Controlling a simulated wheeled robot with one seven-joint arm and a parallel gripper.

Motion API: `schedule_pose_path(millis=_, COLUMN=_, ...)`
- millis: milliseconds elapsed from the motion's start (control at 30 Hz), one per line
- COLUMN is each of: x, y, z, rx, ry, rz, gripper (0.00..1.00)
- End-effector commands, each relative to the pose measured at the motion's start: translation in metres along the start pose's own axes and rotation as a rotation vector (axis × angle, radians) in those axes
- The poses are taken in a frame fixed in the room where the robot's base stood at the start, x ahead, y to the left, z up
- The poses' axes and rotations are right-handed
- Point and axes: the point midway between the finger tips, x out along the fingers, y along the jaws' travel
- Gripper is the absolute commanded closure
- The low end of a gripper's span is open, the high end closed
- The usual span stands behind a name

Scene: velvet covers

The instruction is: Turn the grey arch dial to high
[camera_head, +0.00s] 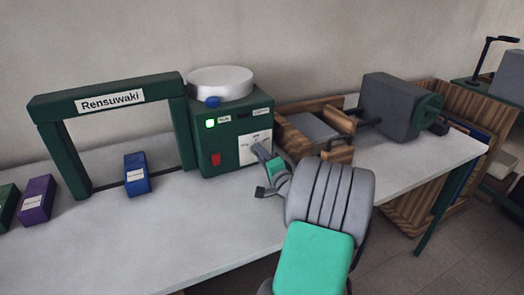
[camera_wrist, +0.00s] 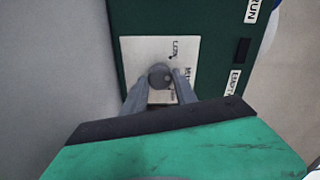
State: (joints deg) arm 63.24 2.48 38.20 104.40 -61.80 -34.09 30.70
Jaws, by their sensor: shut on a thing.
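The grey dial (camera_wrist: 160,75) is a round knob on a white plate (camera_wrist: 133,52) on the green control box. My gripper (camera_wrist: 161,88) is shut on the dial, one finger on each side. In the head view my gripper (camera_head: 262,153) reaches the box front and mostly hides the dial. In the wrist view, a label that seems to read LOW and one starting with M show beside the dial; a lower label is partly covered by a finger. The dial's pointer setting cannot be told. The control box (camera_head: 222,160) joins the green arch (camera_head: 65,160), signed Rensuwaki.
A lit green light (camera_head: 210,123), a red switch (camera_head: 216,159) and a blue knob (camera_head: 212,102) are on the box. A blue block (camera_head: 137,180) and a purple block (camera_head: 36,205) are at left. A wooden tray (camera_head: 290,140) stands right of the box. The front table (camera_head: 150,240) is clear.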

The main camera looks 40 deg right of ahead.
Motion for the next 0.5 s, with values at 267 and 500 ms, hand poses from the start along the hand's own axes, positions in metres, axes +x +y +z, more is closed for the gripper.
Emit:
schedule_pose_path(millis=267, x=-0.0003, y=-0.0027, z=-0.0008, rx=0.262, ry=0.001, rz=0.004, gripper=1.0)
schedule_pose_path(millis=500, x=-0.0003, y=-0.0033, z=-0.0009, rx=0.491, ry=0.001, rz=0.003, gripper=1.0)
